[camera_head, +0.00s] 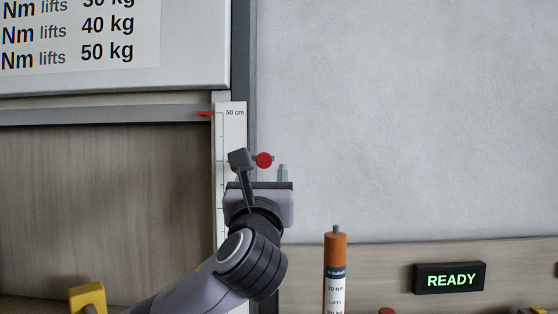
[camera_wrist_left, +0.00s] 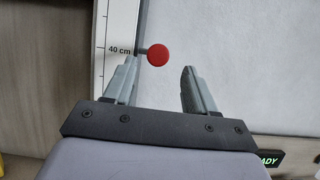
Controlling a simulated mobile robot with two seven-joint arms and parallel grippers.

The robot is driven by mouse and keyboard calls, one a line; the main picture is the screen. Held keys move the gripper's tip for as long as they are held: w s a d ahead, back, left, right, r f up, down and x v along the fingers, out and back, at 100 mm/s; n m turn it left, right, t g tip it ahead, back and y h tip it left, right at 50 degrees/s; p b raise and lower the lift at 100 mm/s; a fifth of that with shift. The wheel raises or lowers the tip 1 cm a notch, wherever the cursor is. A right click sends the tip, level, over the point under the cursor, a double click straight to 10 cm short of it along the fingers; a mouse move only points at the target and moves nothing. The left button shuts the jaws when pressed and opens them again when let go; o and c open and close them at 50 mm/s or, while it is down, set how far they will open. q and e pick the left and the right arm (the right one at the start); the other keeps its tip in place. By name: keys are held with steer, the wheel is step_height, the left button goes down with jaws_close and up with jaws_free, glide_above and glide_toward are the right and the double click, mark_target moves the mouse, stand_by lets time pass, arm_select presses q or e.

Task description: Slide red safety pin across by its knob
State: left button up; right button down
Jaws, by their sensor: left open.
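The red knob (camera_head: 264,160) of the safety pin sits at the guide rail beside the white centimetre scale (camera_head: 231,135). In the left wrist view the round red knob (camera_wrist_left: 157,55) stands on a short grey stem (camera_wrist_left: 142,50) near the 40 cm mark. My left gripper (camera_head: 262,165) is open. In the left wrist view its two fingers (camera_wrist_left: 157,75) are spread, with the knob just beyond the tips and nearer the left finger. I cannot tell whether anything touches. My right gripper is not in view.
An orange-topped tool (camera_head: 335,260) stands at lower right, near a READY display (camera_head: 449,278). A yellow object (camera_head: 88,297) is at lower left. The wall at right is clear.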

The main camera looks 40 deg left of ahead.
mark_target(264, 160)
arm_select(q)
steer(key=shift+p+x, duration=0.65)
steer(key=shift+x, duration=2.7)
steer(key=shift+s+a, duration=0.1)
steer(key=shift+a, duration=0.05)
steer(key=shift+c, duration=0.3)
jaws_close()
